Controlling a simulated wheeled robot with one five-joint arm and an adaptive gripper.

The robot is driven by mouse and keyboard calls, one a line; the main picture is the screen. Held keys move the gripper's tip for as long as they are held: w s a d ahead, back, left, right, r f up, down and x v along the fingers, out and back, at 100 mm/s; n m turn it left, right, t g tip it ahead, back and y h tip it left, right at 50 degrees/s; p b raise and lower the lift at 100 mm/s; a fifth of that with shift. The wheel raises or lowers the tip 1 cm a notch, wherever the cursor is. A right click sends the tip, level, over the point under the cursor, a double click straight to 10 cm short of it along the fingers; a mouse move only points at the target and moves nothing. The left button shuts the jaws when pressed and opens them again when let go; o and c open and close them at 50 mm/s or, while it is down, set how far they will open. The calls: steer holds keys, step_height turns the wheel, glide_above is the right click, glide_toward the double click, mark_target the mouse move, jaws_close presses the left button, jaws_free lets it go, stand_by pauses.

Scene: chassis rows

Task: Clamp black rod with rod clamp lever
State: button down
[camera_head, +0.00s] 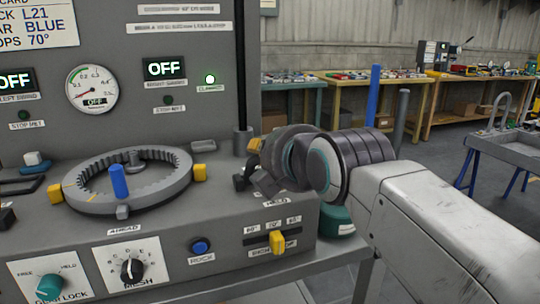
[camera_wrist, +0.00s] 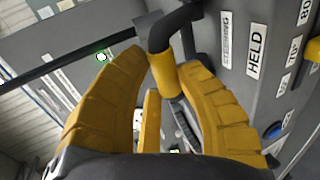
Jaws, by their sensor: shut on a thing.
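The rod clamp lever (camera_wrist: 164,72) shows in the wrist view as a bent black arm with a yellow sleeve. My gripper (camera_wrist: 163,62) has its yellow fingers on both sides of the sleeve and is shut on it. The black rod (camera_wrist: 75,62) runs slanting across the upper left of the wrist view, up to the grey clamp block (camera_wrist: 148,27) beside the lever. In the head view my gripper (camera_head: 262,160) is at the console's right end, by the foot of the dark upright rod (camera_head: 241,100). There my gripper hides most of the lever.
A green lamp (camera_head: 210,79) glows on the upright panel over a small label. A toothed ring (camera_head: 128,205) with a blue peg stands left on the console. A yellow slider (camera_head: 277,242) and blue button (camera_head: 200,246) are on the front face, below my gripper.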

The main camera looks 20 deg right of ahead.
steer(key=shift+f, duration=0.25)
steer(key=c, duration=0.8)
jaws_free()
steer(key=shift+c, duration=0.2)
steer(key=shift+r, duration=0.1)
steer(key=shift+r, duration=5)
steer(key=shift+c, duration=0.3)
